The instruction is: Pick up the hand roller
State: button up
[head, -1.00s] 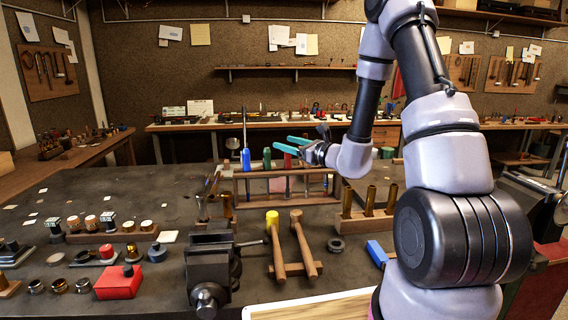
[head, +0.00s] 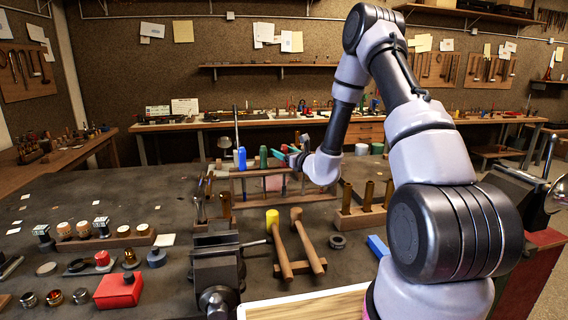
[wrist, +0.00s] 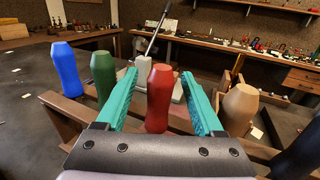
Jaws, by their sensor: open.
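A tool with a red handle (wrist: 160,98) stands upright between the two teal fingers of my gripper (wrist: 160,80) in the wrist view. The fingers are open, one on each side of the handle, with a visible gap. Its lower part is hidden behind the gripper body, so I cannot tell whether this is the hand roller. It stands at a wooden tool rack (head: 233,188). In the head view my gripper (head: 284,155) is above the rack's middle, and the red handle is largely hidden there.
Blue (wrist: 66,70) and green (wrist: 103,75) handles stand left of my gripper in the wrist view, a tan handle (wrist: 240,108) to the right. A grey block with a rod (wrist: 142,72) stands behind.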

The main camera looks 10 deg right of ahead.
jog(key=shift+x, duration=1.15)
grip_shut()
jog(key=shift+r, duration=0.2)
